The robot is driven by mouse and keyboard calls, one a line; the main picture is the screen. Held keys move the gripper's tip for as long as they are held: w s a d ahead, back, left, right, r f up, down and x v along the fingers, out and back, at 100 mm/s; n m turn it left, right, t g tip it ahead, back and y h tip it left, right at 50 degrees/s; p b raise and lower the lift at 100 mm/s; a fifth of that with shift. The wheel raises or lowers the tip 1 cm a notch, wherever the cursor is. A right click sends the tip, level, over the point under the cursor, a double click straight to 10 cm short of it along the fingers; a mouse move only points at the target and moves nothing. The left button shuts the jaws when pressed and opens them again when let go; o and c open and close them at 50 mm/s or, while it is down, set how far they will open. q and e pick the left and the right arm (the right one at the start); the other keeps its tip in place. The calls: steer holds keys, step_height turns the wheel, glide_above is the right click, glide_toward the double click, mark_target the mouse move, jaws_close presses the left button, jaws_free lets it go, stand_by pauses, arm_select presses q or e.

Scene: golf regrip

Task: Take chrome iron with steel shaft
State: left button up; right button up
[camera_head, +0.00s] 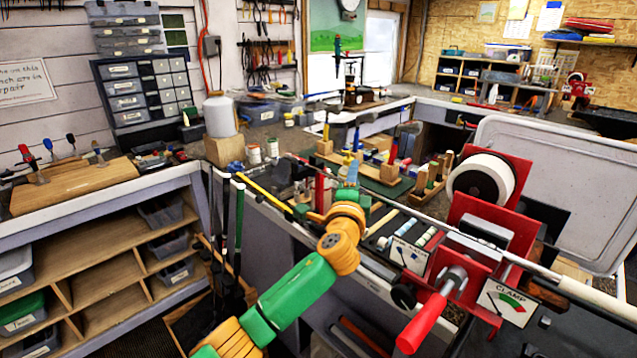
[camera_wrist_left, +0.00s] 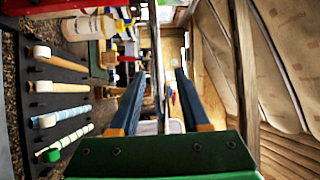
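A club with a thin steel shaft (camera_head: 432,216) lies across the red clamp. Its pale, thick end (camera_head: 597,299) points to the lower right, and its far end runs up left behind my left gripper; I cannot make out a club head there. My left gripper (camera_head: 351,172) is beside this shaft, left of the clamp. In the left wrist view its two blue fingers (camera_wrist_left: 159,76) are apart, with a thin pale upright line between them that may be the shaft. Several clubs with yellow, green and pale shafts (camera_head: 239,225) stand left of my arm. My right gripper is not in view.
The red clamp (camera_head: 514,165) holds a white roll (camera_head: 482,181) and has a red handle (camera_head: 422,322). Grips lie in a dark tray (camera_wrist_left: 60,68) beside my left gripper. A white jug (camera_head: 220,116) stands on a wooden block. A wooden board (camera_head: 75,185) is at left.

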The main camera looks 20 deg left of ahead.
arm_select(q)
steer(key=shift+s+r, duration=0.1)
steer(key=shift+s, duration=0.05)
steer(key=c, duration=0.3)
jaws_close()
stand_by(0.7)
